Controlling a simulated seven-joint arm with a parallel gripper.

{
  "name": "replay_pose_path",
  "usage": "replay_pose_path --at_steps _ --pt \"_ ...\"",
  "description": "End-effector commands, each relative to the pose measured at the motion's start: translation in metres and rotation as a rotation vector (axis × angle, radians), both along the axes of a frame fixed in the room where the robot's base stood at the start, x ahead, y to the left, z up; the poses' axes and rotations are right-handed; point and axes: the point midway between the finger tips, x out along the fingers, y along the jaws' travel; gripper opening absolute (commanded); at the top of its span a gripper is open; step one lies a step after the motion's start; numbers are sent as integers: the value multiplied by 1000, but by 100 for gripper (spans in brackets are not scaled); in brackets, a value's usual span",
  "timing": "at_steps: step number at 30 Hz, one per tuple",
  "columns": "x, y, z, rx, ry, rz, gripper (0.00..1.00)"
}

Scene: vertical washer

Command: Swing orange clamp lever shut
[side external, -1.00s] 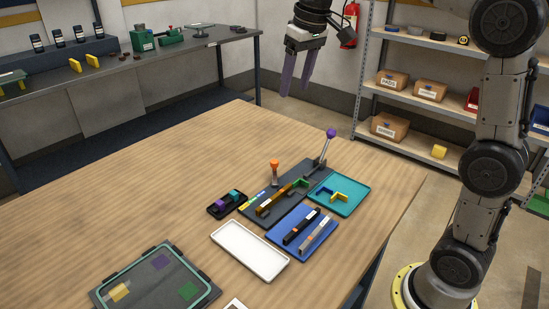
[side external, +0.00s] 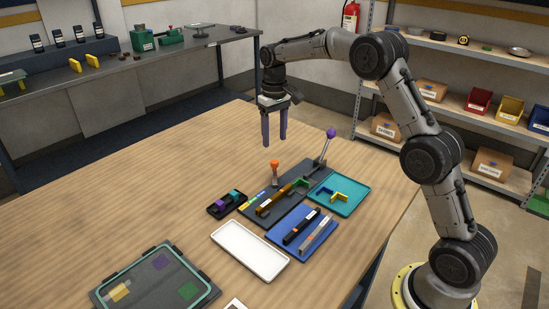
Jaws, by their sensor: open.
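The orange clamp lever (side external: 275,165) stands upright, its orange knob on top, at the back left part of a dark fixture plate (side external: 284,212). A brown bar (side external: 273,200) lies along the plate just in front of it. My gripper (side external: 274,142) points down with its purple fingers apart and empty. In the picture it hangs just above the orange knob; the exact gap in depth is hard to tell. Nothing is held.
A tall purple-knobbed lever (side external: 324,150) tilts up at the plate's right end. Around the plate are a teal tray (side external: 350,204), a blue tray (side external: 290,243), a white tray (side external: 235,258) and a small black holder (side external: 216,210).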

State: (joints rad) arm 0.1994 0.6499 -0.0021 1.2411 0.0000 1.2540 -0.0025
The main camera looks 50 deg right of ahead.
Motion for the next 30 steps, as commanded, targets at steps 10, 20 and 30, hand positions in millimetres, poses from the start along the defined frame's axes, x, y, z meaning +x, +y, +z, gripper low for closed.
replay_pose_path --at_steps 10,20,30 --pt "0 0 -62 0 2 0 62" --pt "0 0 -80 0 -2 0 62" --pt "0 0 -80 0 -1 0 37"
